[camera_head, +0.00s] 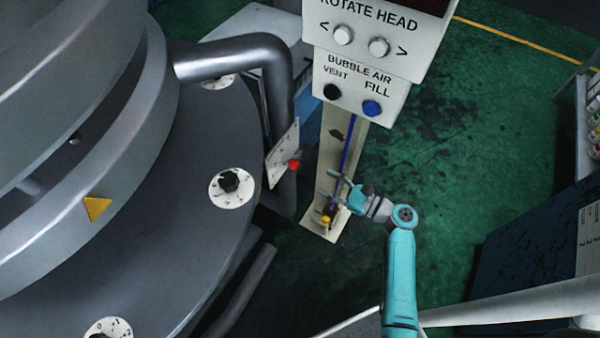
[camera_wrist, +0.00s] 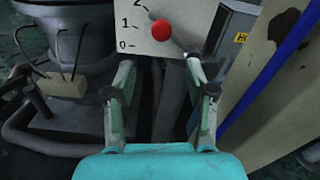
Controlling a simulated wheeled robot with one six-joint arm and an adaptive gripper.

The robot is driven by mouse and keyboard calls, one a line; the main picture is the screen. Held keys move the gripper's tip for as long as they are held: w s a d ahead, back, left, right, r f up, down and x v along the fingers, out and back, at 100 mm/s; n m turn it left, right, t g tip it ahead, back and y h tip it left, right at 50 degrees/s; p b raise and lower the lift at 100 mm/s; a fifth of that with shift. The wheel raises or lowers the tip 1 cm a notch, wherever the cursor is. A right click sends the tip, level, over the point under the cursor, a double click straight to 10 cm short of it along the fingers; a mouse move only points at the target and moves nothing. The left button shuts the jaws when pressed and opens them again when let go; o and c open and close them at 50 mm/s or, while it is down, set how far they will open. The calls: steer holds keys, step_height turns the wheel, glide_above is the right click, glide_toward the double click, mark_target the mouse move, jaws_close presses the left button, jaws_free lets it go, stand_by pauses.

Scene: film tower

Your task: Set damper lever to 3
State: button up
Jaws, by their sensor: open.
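The damper lever's red knob (camera_wrist: 161,30) shows in the wrist view in front of a pale scale plate (camera_wrist: 138,42). The marks 0, 1 and 2 run up the plate's left side; the knob is near the height of 1. The plate's upper part is cut off. In the head view the red knob (camera_head: 294,164) is at the right edge of the tilted plate (camera_head: 280,160). My gripper (camera_wrist: 160,68) is open, its fingers spread below the knob, with nothing between them. In the head view my gripper (camera_head: 335,188) is right of and below the knob.
A control post (camera_head: 334,150) with a blue line stands behind my gripper. A large grey pipe (camera_head: 278,75) bends down behind the plate. The round machine (camera_head: 150,210) with dials fills the left. Green floor (camera_head: 460,130) is open at the right.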

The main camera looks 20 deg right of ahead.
mark_target(299, 167)
steer(key=x, duration=1)
steer(key=shift+w+a+r, duration=0.1)
steer(key=shift+w+r, duration=0.2)
steer(key=shift+w, duration=0.05)
jaws_close()
